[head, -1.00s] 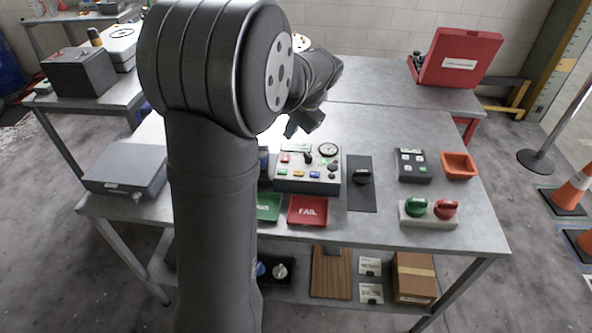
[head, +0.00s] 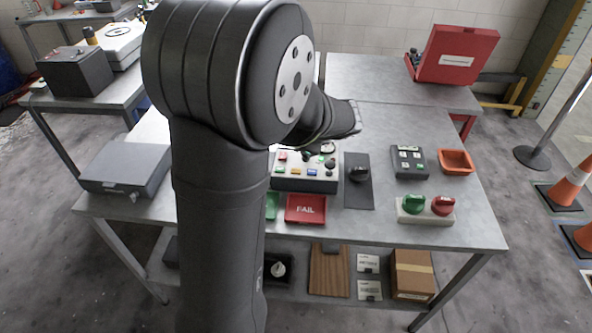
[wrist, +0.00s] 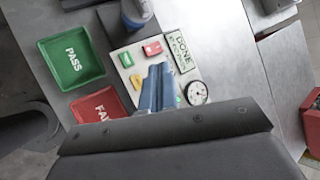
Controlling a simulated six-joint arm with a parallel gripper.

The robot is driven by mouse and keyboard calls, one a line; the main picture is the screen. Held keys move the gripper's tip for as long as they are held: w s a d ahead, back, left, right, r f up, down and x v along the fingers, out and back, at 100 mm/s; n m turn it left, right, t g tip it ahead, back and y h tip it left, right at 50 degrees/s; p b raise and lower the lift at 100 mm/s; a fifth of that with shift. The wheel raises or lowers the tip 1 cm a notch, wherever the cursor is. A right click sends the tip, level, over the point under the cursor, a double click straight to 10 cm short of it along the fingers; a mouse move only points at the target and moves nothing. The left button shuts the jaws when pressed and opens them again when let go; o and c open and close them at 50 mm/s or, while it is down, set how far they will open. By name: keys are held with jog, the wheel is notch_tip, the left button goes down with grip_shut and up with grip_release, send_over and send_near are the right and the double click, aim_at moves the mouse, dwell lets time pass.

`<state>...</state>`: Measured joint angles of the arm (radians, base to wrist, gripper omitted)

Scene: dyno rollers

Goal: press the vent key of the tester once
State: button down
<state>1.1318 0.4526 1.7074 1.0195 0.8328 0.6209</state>
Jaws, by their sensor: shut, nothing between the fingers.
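The tester (head: 303,184) is a grey box with coloured keys, a black knob and a round dial, on the table behind the trays. In the wrist view its panel (wrist: 118,47) shows a green key (wrist: 126,60), a red key (wrist: 152,48), a yellow key (wrist: 136,82), a label reading DONE and the dial (wrist: 197,92). I cannot read which key is the vent key. My gripper (wrist: 160,72) is shut and empty, over the panel, hiding part of it. I cannot tell whether its tips touch anything. In the head view my arm covers the tester's back edge.
A green PASS tray (wrist: 72,62) and a red FAIL tray (head: 306,209) lie in front of the tester.

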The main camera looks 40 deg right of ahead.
aim_at(299, 172)
jog(key=shift+f, duration=4.4)
jog(key=shift+f, duration=0.4)
jog(key=shift+f, duration=0.4)
jog(key=shift+r, duration=0.8)
jog(key=shift+r, duration=2.55)
jog(key=shift+f, duration=0.1)
